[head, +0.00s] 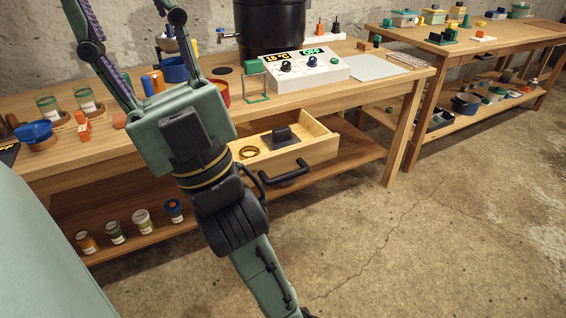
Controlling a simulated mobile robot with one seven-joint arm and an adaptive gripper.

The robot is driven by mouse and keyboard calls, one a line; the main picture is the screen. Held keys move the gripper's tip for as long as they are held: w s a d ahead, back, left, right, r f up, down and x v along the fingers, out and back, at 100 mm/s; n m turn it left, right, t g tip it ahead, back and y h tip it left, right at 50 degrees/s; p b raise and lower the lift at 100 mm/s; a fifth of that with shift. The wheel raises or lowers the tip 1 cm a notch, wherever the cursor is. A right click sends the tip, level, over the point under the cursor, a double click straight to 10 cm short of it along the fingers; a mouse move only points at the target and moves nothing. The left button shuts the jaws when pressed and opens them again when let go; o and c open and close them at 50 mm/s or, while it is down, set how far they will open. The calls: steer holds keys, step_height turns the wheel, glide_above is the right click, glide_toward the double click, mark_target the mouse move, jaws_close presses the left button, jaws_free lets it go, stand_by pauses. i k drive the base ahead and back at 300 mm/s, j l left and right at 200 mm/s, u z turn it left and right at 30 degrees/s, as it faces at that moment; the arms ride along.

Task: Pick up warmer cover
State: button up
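A dark square plate with a black knob (283,136) lies in the open drawer (318,143) under the worktop; it looks like the warmer cover, though I cannot be sure. My gripper (119,12) is over the left part of the worktop, pointing toward the wall. Its two fingers are spread wide, with no object held between them. The gripper is to the left of the drawer and apart from the plate. The finger ends reach the picture's top edge.
A brass ring (248,152) lies in the drawer beside the plate. The drawer's black handle (285,173) juts out in front. A white control box (306,70) and a large black pot (272,28) stand above. Jars line the lower shelf (330,152). The concrete floor (400,250) is clear at right.

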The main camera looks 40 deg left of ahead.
mark_target(281, 137)
steer(key=u, duration=2.9)
steer(key=z, duration=0.4)
steer(key=l+z, duration=0.15)
steer(key=z, duration=0.7)
steer(key=l+z, duration=0.15)
steer(key=z, duration=0.25)
steer(key=i+j+z, duration=0.1)
steer(key=j, duration=0.25)
steer(key=i+j+z, duration=0.15)
steer(key=j, duration=0.15)
steer(key=k, duration=0.05)
